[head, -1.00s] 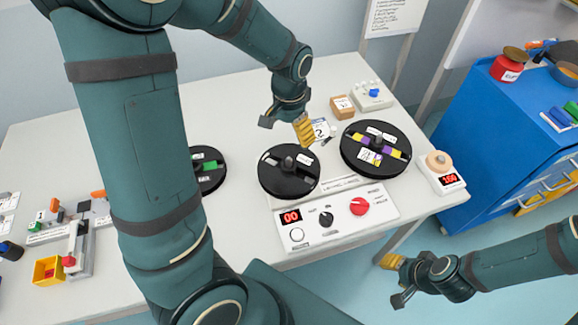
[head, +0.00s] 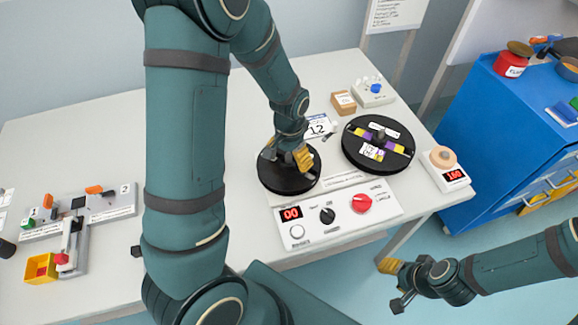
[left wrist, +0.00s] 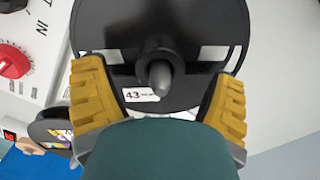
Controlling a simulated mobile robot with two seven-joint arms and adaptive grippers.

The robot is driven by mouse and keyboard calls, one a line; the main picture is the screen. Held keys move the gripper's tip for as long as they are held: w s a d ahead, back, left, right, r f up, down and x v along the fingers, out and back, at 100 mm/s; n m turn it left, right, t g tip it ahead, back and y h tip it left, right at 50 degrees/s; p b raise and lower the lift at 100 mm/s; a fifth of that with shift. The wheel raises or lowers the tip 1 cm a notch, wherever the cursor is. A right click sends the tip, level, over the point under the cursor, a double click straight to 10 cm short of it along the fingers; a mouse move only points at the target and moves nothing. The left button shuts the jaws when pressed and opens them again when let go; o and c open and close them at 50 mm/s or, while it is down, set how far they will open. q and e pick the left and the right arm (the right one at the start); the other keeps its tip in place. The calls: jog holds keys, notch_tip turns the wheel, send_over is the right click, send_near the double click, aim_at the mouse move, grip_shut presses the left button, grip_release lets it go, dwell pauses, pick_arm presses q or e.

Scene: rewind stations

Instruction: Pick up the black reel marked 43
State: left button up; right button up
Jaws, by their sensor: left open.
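The black reel marked 43 (head: 283,186) lies flat on the left side of the white rewind station. In the left wrist view, this reel (left wrist: 195,25) fills the upper middle, with its "43" label and grey centre post showing. My left gripper (head: 286,160) is right over the reel. Its yellow fingers are spread wide on either side of the post, and nothing is held. I cannot tell whether the fingers touch the reel. My right gripper (head: 393,283) hangs off the table's front right, its fingers apart and empty.
A second black reel with yellow and purple (head: 378,143) lies to the right. The control panel (head: 335,214) is in front. A small brown box (head: 343,102) stands behind. A display unit (head: 445,168) sits at the right edge. A blue cabinet (head: 510,135) is beyond the table.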

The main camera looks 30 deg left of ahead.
pick_arm(q)
jog(key=shift+f, duration=0.75)
jog(key=c, duration=1.4)
jog(key=shift+r, duration=0.1)
jog(key=shift+c, duration=0.2)
